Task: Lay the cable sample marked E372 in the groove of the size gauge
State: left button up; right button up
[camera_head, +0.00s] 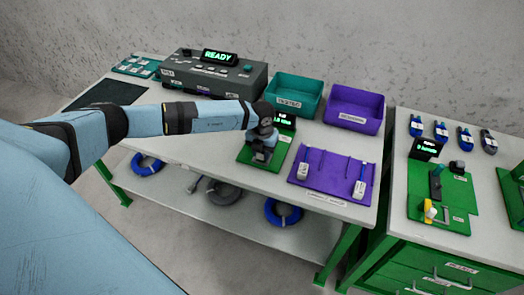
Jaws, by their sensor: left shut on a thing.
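My left gripper (262,151) reaches in from the left and points down over a green plate (246,157) with a small lit display (281,121) behind it. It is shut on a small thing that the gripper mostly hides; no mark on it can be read. The gripper also covers the middle of the plate, so no groove shows there. A purple board (327,180) to the right holds a white-tagged piece (303,171) at its left and a blue and white piece (360,188) at its right. The mark E372 is not legible anywhere. My right gripper is out of view.
A grey console (214,75) reading READY, a teal bin (294,98) and a purple bin (354,108) stand behind. The right bench carries a green fixture (455,205) and several blue-black items (441,132). Blue coils (283,213) lie on the shelf below. A gap separates the benches.

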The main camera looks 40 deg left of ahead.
pick_arm(q)
jog(key=shift+f+b, duration=0.3)
jog(key=shift+f, duration=0.2)
dwell(0.3)
jog(key=o, duration=1)
jog(key=shift+r, duration=0.15)
jog(key=shift+r+p, duration=2.85)
jog(key=shift+r, duration=1.05)
